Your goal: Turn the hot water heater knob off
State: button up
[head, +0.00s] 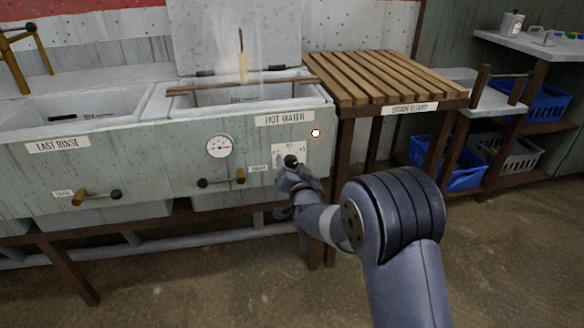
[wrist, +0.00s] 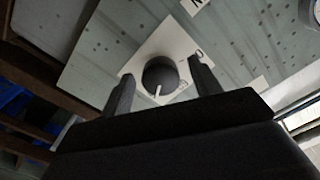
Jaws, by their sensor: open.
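The heater knob (wrist: 160,76) is a round black dial with a white pointer line, on a white marked plate (wrist: 184,48). In the wrist view its pointer points down toward my gripper. In the head view the knob (head: 291,161) sits on the front panel below the HOT WATER label (head: 284,119), partly hidden by my gripper (head: 296,180). In the wrist view my gripper (wrist: 162,90) is open, with one finger on each side of the knob. I cannot tell whether the fingers touch it. A small lit lamp (head: 316,133) glows at the upper right of the plate.
A round gauge (head: 219,147) and a drain lever (head: 221,181) are left of the knob on the panel. The steaming hot water basin (head: 240,90) is above. A slatted drain board (head: 385,78) stands at right. Floor in front is clear.

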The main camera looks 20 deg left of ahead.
jog(key=c, duration=1)
